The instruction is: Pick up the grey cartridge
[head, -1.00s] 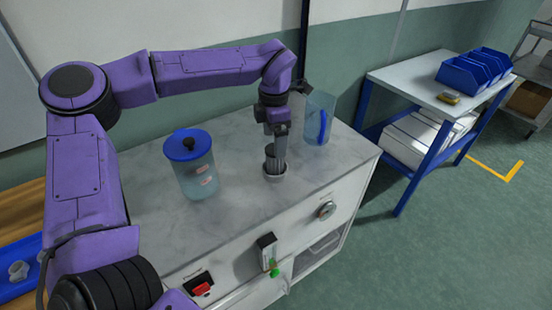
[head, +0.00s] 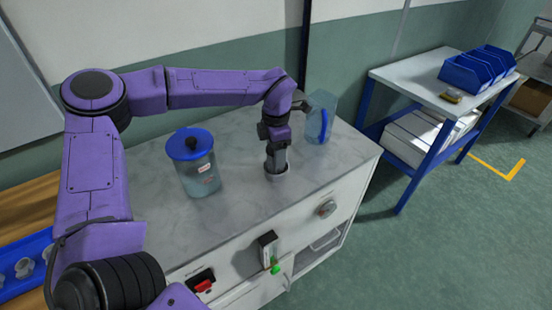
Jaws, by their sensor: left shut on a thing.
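My left gripper (head: 276,162) points straight down over the bench, at a small pale round holder (head: 278,176) on the marble-look top. It is shut on the grey cartridge, which stands at that holder. The fingers cover nearly all of the cartridge, so its outline cannot be made out, and it looks upright and low at the holder. My right gripper is not in view.
A clear jar with a blue lid (head: 190,145) stands left of the gripper. A clear container with a blue item (head: 321,118) stands close behind it to the right. A blue tray (head: 28,265) lies at far left. The front of the benchtop (head: 235,215) is clear.

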